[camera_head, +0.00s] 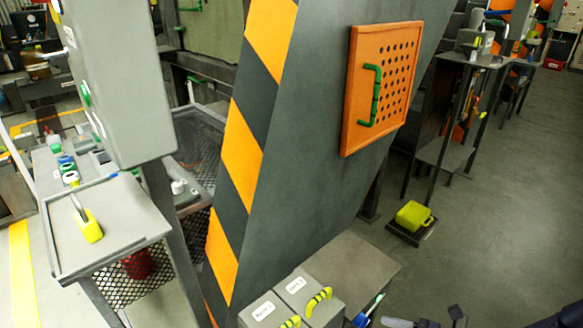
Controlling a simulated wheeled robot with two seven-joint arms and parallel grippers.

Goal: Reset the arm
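Dark pieces at the bottom edge, right of centre, look like part of my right gripper (444,320). They are cut off by the frame, so whether its fingers are open or shut cannot be told. A dark shape in the bottom right corner may be part of my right arm. My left gripper and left arm are not in view. No object is visibly held.
A large grey machine with orange-black stripes (243,150) and an orange perforated panel (382,85) fills the middle. Labelled grey boxes (292,300) with yellow handles stand below. Floor at right is mostly clear around a yellow box (413,215).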

